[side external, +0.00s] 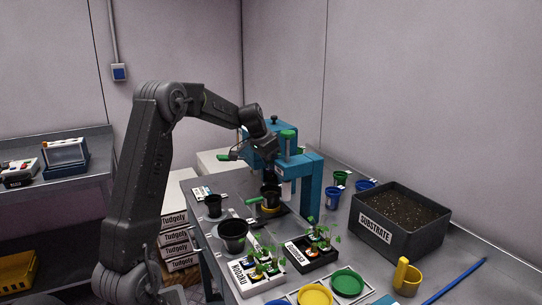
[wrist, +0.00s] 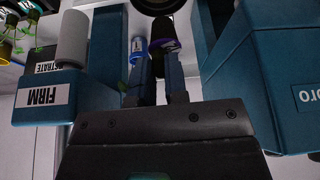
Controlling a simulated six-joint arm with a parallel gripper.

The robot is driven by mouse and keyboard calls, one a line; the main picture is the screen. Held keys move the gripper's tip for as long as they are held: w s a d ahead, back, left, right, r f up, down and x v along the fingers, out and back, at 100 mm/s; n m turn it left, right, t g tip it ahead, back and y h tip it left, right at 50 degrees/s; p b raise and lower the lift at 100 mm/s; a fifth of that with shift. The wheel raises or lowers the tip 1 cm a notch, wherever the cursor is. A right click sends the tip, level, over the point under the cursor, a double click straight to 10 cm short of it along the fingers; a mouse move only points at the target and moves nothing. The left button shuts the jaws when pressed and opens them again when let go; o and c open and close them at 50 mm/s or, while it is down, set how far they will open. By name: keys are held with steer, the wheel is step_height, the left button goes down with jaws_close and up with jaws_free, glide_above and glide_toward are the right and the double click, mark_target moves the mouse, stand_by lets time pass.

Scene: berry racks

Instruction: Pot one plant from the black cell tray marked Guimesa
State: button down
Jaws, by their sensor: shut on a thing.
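My gripper (wrist: 160,55) is among the teal parts of a press stand (side external: 312,185), above a dark pot (side external: 270,191) at a yellow ring. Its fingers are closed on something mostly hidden. Empty-looking black pots (side external: 232,232) stand left of the press.
The black SUBSTRATE bin (side external: 383,238) stands at the right. Blue cups (side external: 333,196), yellow and green round dishes (side external: 347,283), a yellow cup (side external: 407,278) and a blue rod (side external: 455,281) lie around. A teal block labelled FIRM (wrist: 45,97) is close to my gripper on the left.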

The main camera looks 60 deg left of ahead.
mark_target(269, 177)
steer(key=shift+f, duration=3.45)
steer(key=c, duration=1.4)
jaws_free()
steer(key=shift+r, duration=2)
